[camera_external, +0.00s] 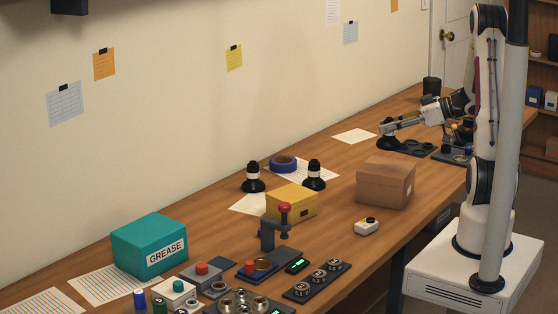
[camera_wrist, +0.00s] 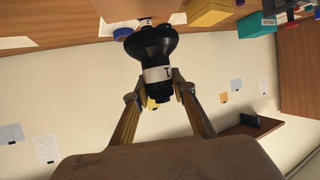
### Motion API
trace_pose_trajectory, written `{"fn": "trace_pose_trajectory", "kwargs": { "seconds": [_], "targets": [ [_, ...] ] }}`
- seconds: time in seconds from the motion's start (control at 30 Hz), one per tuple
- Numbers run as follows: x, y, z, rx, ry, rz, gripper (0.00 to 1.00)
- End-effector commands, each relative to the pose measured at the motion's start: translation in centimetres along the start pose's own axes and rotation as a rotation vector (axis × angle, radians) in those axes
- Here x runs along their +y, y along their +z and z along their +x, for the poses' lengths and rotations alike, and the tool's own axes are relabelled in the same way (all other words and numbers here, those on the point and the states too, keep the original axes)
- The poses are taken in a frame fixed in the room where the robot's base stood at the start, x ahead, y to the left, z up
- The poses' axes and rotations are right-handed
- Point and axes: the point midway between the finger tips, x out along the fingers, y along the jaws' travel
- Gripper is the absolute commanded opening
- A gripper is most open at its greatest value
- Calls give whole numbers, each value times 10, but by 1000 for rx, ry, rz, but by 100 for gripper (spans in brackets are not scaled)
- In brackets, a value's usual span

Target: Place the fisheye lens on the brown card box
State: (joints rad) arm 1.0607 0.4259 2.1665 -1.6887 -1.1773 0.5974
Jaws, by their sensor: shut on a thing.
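My gripper (camera_external: 386,127) is at the far part of the bench, shut on a black lens (camera_external: 387,142). In the wrist view the gripper (camera_wrist: 155,90) has a finger on each side of this lens (camera_wrist: 152,45), which has a wide flared end and a white band with a "T" showing. I cannot tell whether it is the fisheye lens. The brown card box (camera_external: 384,184) stands shut on the bench, nearer the camera than my gripper, with nothing on top. Two similar black lenses, a left one (camera_external: 253,181) and a right one (camera_external: 314,181), stand upright near the wall.
A dark tray with round recesses (camera_external: 417,148) lies right beside the held lens. A yellow box (camera_external: 291,205), a blue tape roll (camera_external: 283,164) and a small white device (camera_external: 367,226) are around the brown box. A teal grease box (camera_external: 149,246) stands nearer the camera.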

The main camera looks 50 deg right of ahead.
Motion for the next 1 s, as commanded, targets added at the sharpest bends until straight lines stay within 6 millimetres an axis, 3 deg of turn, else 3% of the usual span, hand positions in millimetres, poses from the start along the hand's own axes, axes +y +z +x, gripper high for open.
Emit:
{"fn": "trace_pose_trajectory", "kwargs": {
  "seconds": [0.2, 0.73, 1.0],
  "targets": [
    [0, 19, 8, 1, -1, 1, 0],
    [0, 26, 11, 1, 0, 0, 0],
    [0, 48, 20, 0, -1, 2, 0]
  ]
}}
